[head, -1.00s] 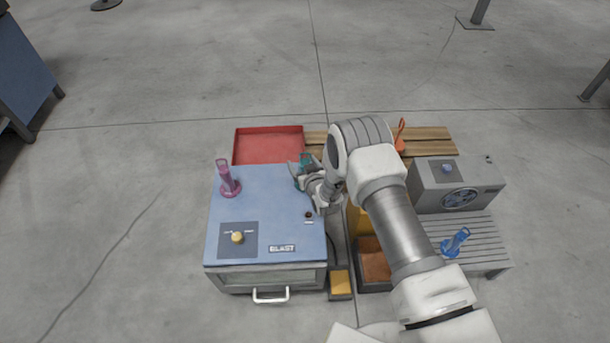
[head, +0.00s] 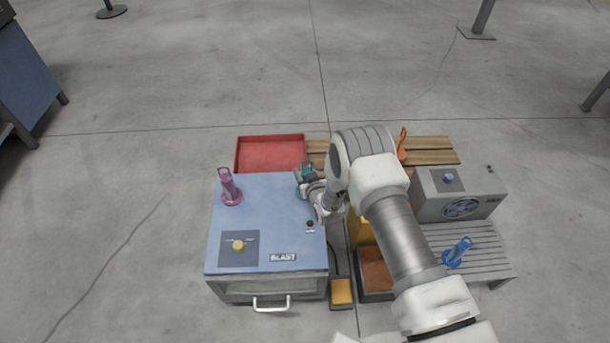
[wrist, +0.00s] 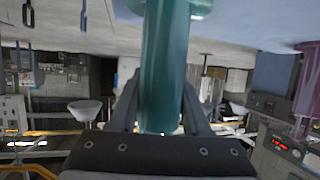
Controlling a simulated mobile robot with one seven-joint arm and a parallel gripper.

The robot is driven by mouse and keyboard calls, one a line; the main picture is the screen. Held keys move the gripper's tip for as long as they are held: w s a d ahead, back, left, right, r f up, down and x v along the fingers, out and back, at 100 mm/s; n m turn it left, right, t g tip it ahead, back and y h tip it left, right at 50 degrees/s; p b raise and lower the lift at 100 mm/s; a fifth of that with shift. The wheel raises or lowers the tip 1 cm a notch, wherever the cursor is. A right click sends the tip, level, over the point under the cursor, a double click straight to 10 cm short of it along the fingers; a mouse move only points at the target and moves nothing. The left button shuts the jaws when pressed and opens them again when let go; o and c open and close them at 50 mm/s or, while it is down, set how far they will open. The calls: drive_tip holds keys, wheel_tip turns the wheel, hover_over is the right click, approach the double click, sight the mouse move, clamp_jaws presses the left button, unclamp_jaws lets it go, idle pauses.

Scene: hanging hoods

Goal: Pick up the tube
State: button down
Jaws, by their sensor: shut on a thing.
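A teal tube (head: 306,169) stands at the back right corner of the blue-topped blast cabinet (head: 265,222) in the head view. My gripper (head: 308,181) is shut on this tube from the front right and partly hides it. In the wrist view the teal tube (wrist: 165,75) fills the middle, between the two fingers. Its base is hard to make out, so I cannot tell whether it touches the cabinet top. A pink tube (head: 229,186) stands on a round base at the cabinet's back left.
A red tray (head: 270,153) lies behind the cabinet. A grey fan box (head: 458,196) stands on the slatted bench (head: 485,255). An orange object (head: 402,146) is near the wooden planks (head: 432,151). A yellow pedal (head: 341,291) is at the cabinet's front right. Open floor lies left.

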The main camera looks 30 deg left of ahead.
drive_tip(key=w+d+r+p, duration=0.3)
drive_tip(key=d+r+p, duration=0.3)
drive_tip(key=d+r, duration=0.5)
